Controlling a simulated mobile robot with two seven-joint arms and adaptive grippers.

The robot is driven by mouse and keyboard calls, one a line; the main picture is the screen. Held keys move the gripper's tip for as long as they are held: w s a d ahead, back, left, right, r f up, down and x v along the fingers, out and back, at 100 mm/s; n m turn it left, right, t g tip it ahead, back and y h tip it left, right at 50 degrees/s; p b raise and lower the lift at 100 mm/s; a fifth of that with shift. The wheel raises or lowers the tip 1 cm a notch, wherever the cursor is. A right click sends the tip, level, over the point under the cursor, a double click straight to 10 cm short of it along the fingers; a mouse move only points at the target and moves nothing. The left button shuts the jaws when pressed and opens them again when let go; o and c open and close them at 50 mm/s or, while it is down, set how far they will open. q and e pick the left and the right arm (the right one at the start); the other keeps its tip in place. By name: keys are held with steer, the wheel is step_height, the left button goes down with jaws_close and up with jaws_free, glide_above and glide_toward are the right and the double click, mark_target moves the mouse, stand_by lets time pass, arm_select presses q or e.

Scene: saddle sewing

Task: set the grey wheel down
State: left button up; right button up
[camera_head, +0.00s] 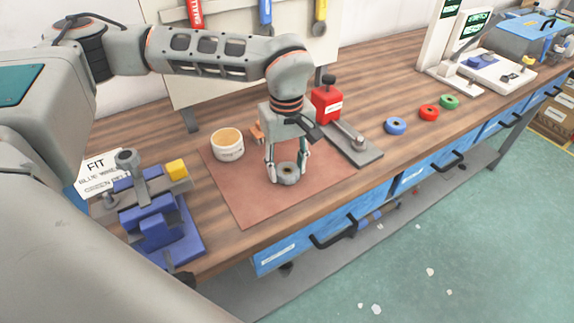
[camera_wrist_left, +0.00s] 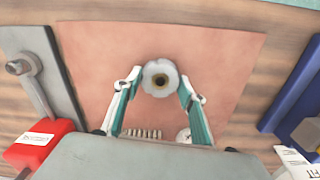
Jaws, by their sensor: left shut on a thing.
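The grey wheel (camera_head: 289,174) is a small round ring with a dark hole, at the brown-red mat (camera_head: 241,198) on the bench. My left gripper (camera_head: 286,175) points down and is shut on the wheel, with a finger on each side of it. In the left wrist view the wheel (camera_wrist_left: 160,78) sits between the fingertips of my left gripper (camera_wrist_left: 159,88), over the mat (camera_wrist_left: 229,60). I cannot tell whether the wheel touches the mat. My right gripper is not in view.
A cream cup (camera_head: 227,146) stands on the mat's back left. A red device (camera_head: 326,105) with a grey base plate (camera_head: 358,155) is to the right. Blue (camera_head: 396,126), red (camera_head: 429,112) and green (camera_head: 449,101) wheels lie farther right. A blue fixture (camera_head: 158,222) stands at left.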

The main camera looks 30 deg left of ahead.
arm_select(q)
steer(key=shift+f, duration=0.15)
steer(key=o, duration=1.2)
step_height(320, 180, up, 12)
